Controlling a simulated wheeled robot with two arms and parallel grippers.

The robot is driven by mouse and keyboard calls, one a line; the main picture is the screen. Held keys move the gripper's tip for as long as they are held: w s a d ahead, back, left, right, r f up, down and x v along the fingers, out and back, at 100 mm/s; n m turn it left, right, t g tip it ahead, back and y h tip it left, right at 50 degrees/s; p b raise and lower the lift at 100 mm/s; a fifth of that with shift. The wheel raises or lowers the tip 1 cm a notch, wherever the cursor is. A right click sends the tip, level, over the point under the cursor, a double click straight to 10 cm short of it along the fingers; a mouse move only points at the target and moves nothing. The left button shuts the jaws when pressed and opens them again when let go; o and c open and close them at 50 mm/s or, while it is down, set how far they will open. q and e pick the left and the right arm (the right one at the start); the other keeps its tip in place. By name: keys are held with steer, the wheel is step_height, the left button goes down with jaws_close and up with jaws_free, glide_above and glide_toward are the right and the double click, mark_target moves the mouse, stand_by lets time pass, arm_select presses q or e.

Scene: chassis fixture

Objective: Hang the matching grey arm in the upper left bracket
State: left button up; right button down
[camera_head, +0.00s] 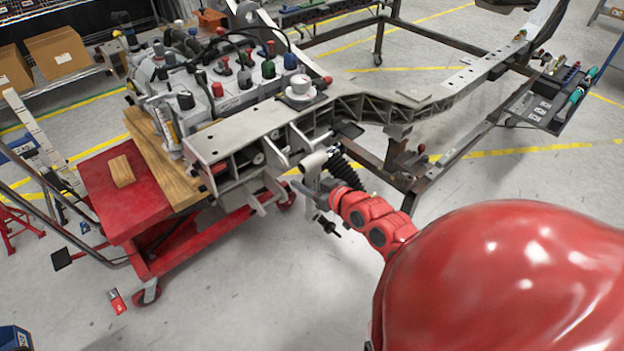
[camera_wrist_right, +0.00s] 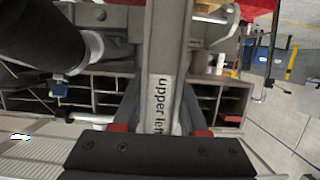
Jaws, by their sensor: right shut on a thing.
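My right gripper (camera_head: 322,203) is at the end of my red arm, beside the near side of the grey chassis frame (camera_head: 235,134). It is shut on a grey arm (camera_head: 312,166), which stands roughly upright close to the frame's brackets (camera_head: 277,157). In the right wrist view the grey arm (camera_wrist_right: 160,60) carries an "upper left" label, its last letters partly hidden, and runs between the red-tipped fingers (camera_wrist_right: 160,130). Which bracket is the upper left one, and whether the arm touches it, I cannot tell. My left gripper is not in view.
A black coil spring damper (camera_head: 343,168) stands right beside the held arm. A red wheeled cart (camera_head: 115,205) with wooden blocks is under the frame's left end. An engine (camera_head: 215,85) sits behind. The floor in front is mostly clear.

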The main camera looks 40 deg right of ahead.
steer(key=shift+w+a+b, duration=0.15)
steer(key=shift+w+b, duration=0.3)
steer(key=shift+w, duration=1.25)
steer(key=shift+w+a+b, duration=0.1)
steer(key=shift+w+b, duration=0.35)
steer(key=shift+w, duration=1.3)
steer(key=shift+r, duration=0.15)
steer(key=shift+f+b, duration=0.3)
steer(key=shift+b, duration=0.1)
